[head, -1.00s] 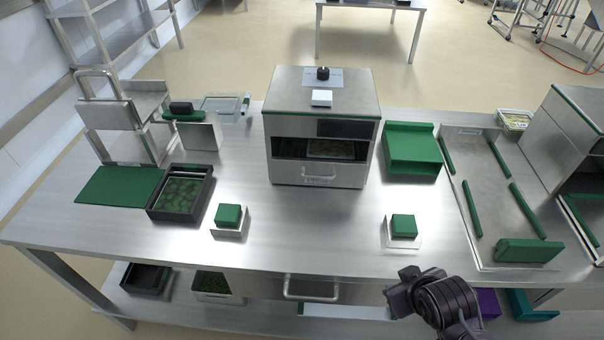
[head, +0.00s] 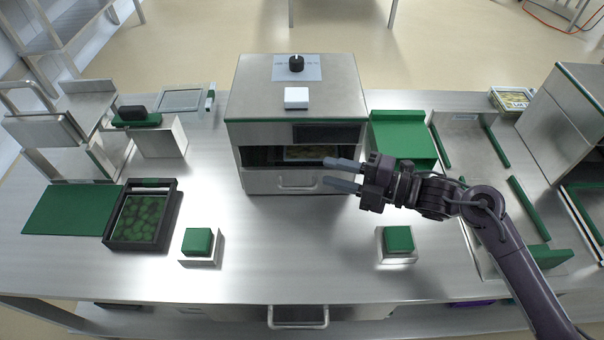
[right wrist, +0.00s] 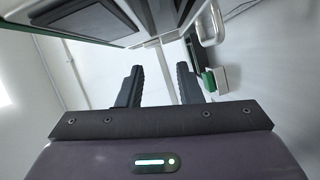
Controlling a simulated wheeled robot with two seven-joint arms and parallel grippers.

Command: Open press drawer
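The press (head: 297,105) is a steel box at the back middle of the table, with a dark front opening. Its drawer (head: 255,182) is a steel front below that opening, flush with the press, with a bar handle (head: 298,186). My right gripper (head: 328,173) is in front of the right part of the drawer, fingers pointing left toward the handle, apart from it. In the right wrist view its two dark fingers (right wrist: 159,84) are spread with nothing between them. A pale bar handle (right wrist: 213,25) shows there at upper right. My left gripper is out of view.
Two green blocks on steel stands, left (head: 198,241) and right (head: 398,239), are near the table front. A black tray (head: 172,223) with green contents lies left. The table middle is clear.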

